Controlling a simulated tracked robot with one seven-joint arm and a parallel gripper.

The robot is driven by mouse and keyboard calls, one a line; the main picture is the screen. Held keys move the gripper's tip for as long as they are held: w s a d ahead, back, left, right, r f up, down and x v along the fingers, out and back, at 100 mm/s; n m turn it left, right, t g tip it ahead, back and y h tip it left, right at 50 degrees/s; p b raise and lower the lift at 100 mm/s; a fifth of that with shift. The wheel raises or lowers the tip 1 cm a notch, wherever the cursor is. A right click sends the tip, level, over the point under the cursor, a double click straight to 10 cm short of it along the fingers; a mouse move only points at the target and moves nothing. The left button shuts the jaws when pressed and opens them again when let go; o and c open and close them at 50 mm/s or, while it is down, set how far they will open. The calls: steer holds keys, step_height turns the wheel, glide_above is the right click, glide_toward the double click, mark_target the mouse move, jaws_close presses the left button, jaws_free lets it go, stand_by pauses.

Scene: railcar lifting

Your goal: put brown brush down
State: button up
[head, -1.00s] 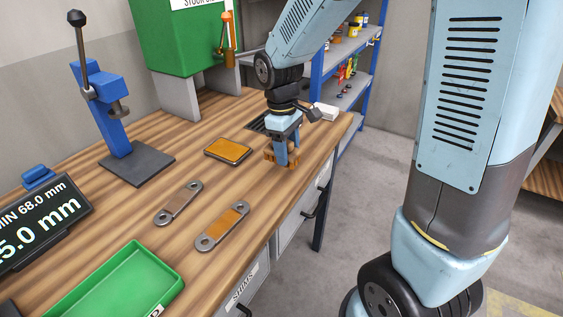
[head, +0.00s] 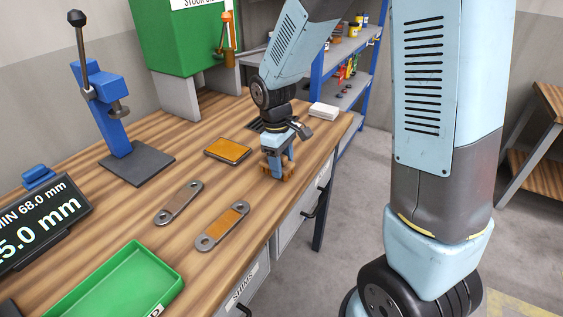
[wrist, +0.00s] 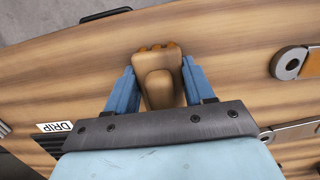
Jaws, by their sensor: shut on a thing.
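My gripper (head: 277,167) points down over the wooden workbench (head: 205,165) near its front edge. Its blue fingers are shut on the brown brush (wrist: 158,88), which sits between them in the wrist view. The brush's lower part shows just under the fingers in the head view (head: 288,174). It is at or very close to the bench top; I cannot tell whether it touches.
An orange-topped pad (head: 228,150) lies left of my gripper. Two metal links (head: 222,226) (head: 179,203) lie nearer. A green tray (head: 120,285), a blue press (head: 112,120) and a white stack (head: 323,110) stand on the bench. A dark grate is partly hidden behind my gripper.

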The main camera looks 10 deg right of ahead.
steer(key=o, duration=0.9)
steer(key=r, duration=0.8)
steer(key=w+a+r, duration=0.1)
steer(key=r, duration=0.3)
steer(key=shift+a+r, duration=0.1)
steer(key=shift+s+d+r+m+t+y, duration=0.15)
steer(key=shift+s+d+r+m+t, duration=0.9)
steer(key=shift+s+d+r+m, duration=1.25)
steer(key=shift+s+d+r+m+t+y, duration=0.2)
steer(key=shift+s+d+r+m+t, duration=1.1)
steer(key=shift+s+d, duration=2.05)
steer(key=shift+s+d+r+m+t+y, duration=0.15)
steer(key=shift+s+d+r+m+t, duration=0.7)
steer(key=shift+s+d+r+m, duration=1.45)
steer(key=shift+s+d+f+n, duration=0.2)
steer(key=shift+s+f+n, duration=0.15)
steer(key=shift+s+n, duration=0.4)
